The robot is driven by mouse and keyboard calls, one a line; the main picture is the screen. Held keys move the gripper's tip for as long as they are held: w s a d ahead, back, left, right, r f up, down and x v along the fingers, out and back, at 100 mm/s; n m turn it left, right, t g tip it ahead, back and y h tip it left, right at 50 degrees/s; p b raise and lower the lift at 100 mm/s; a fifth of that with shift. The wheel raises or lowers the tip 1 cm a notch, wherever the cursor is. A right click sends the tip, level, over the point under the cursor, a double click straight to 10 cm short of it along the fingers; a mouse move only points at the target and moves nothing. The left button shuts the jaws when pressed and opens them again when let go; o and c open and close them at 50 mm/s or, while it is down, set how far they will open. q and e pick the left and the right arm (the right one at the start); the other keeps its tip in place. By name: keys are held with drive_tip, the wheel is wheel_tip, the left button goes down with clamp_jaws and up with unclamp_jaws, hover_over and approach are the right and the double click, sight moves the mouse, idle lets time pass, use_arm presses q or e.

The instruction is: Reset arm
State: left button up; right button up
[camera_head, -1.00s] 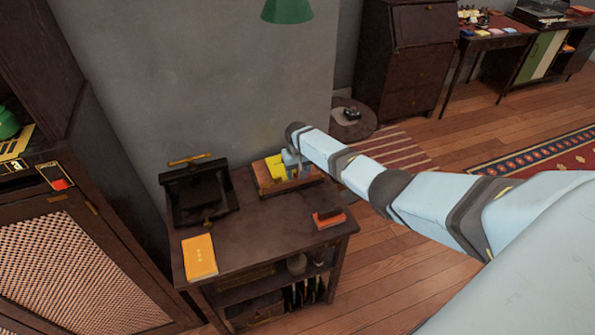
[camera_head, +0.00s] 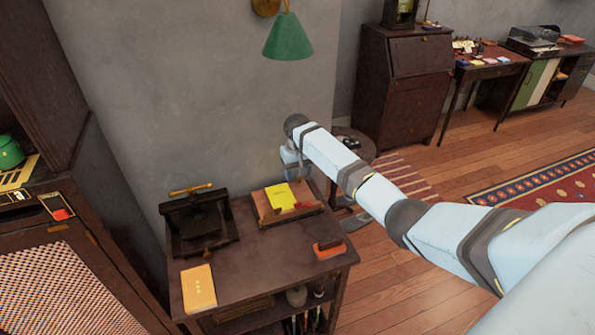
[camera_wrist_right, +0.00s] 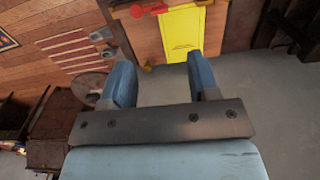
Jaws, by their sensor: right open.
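My right arm reaches in from the right in the head view. Its gripper (camera_head: 292,162) hangs above and behind the small dark table, close to the grey wall. In the right wrist view the two blue fingers (camera_wrist_right: 160,62) stand apart with nothing between them, so it is open and empty. A yellow card or booklet (camera_head: 283,197) rests in a wooden holder (camera_head: 265,210) on the table, apart from the gripper. The yellow card also shows beyond the fingers in the wrist view (camera_wrist_right: 184,28). My left gripper is out of view.
The small table (camera_head: 260,250) also carries a black press (camera_head: 200,225), an orange booklet (camera_head: 198,288) and a red-orange block (camera_head: 327,249). A green lamp (camera_head: 288,38) hangs on the wall above. A dark cabinet (camera_head: 75,270) stands left. Wooden floor is open at right.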

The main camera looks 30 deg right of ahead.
drive_tip(key=shift+r, duration=0.15)
idle(0.3)
drive_tip(key=s+a+f+n+t, duration=0.1)
drive_tip(key=s+a+f, duration=0.3)
drive_tip(key=s+f, duration=0.1)
drive_tip(key=s+a+f+n+t, duration=0.1)
drive_tip(key=s+a+f+t, duration=0.1)
drive_tip(key=s+a+f, duration=0.3)
drive_tip(key=s+a+f+n+t+y+p, duration=0.1)
drive_tip(key=s+a+f+t, duration=0.1)
drive_tip(key=s+a+f, duration=0.3)
drive_tip(key=shift+s+f+n, duration=0.35)
drive_tip(key=shift+s+n, duration=0.05)
drive_tip(key=shift+s, duration=0.35)
drive_tip(key=s+a+r+t, duration=0.2)
drive_tip(key=s+a, duration=0.1)
drive_tip(key=s, duration=0.4)
drive_tip(key=s+a+r+n+t+y, duration=0.1)
drive_tip(key=s+a+r+t, duration=0.1)
drive_tip(key=s, duration=0.5)
drive_tip(key=s+a+r+n+t+y, duration=0.1)
drive_tip(key=s+a+r+t, duration=0.1)
drive_tip(key=s, duration=0.5)
drive_tip(key=a+r, duration=0.1)
drive_tip(key=a, duration=0.1)
drive_tip(key=shift+s+a+r+p, duration=0.15)
drive_tip(key=shift+s+a+p, duration=0.2)
drive_tip(key=shift+p, duration=0.05)
